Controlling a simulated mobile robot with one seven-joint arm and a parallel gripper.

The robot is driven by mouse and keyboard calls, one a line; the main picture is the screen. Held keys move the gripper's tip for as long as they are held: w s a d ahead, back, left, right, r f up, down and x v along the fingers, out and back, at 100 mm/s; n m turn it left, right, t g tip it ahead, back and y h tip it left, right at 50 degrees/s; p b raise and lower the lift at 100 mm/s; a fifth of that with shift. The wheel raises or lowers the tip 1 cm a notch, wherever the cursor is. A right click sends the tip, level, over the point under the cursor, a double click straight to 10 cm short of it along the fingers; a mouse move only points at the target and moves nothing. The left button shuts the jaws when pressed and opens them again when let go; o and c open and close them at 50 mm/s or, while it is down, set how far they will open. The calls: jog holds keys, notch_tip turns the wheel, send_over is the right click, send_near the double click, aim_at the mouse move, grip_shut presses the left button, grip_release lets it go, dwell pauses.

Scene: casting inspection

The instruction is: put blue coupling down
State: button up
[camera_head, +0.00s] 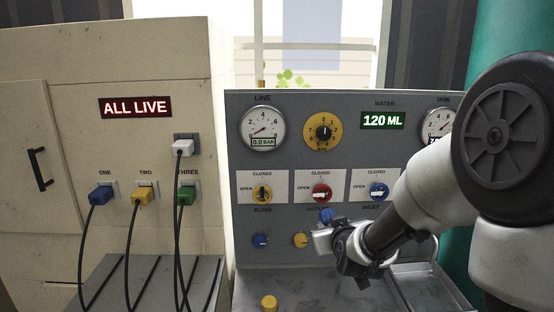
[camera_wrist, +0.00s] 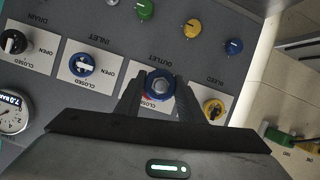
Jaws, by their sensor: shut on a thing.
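The blue coupling (camera_wrist: 160,84) is a round blue ring with a grey centre. It sits between the two fingers of my gripper (camera_wrist: 158,98) in the wrist view. My gripper is shut on it. In the head view my gripper (camera_head: 325,236) is in front of the lower middle of the grey panel, and the blue coupling (camera_head: 327,214) shows as a small blue piece at its upper side. It is held clear of the bench top. Part of it is hidden by the fingers.
A yellow coupling (camera_head: 268,303) stands on the bench below. A metal tray (camera_head: 430,290) is at the right. Several plugs with cables hang on the cream cabinet (camera_head: 60,95) at the left.

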notch_tip(320, 180, up, 2)
jog(key=shift+r+p, duration=0.2)
jog(key=shift+p, duration=0.4)
jog(key=s+f, duration=0.3)
jog(key=f, duration=0.3)
jog(key=s+f, duration=0.3)
jog(key=f, duration=0.4)
jog(key=shift+s, duration=0.35)
jog(key=shift+f, duration=0.15)
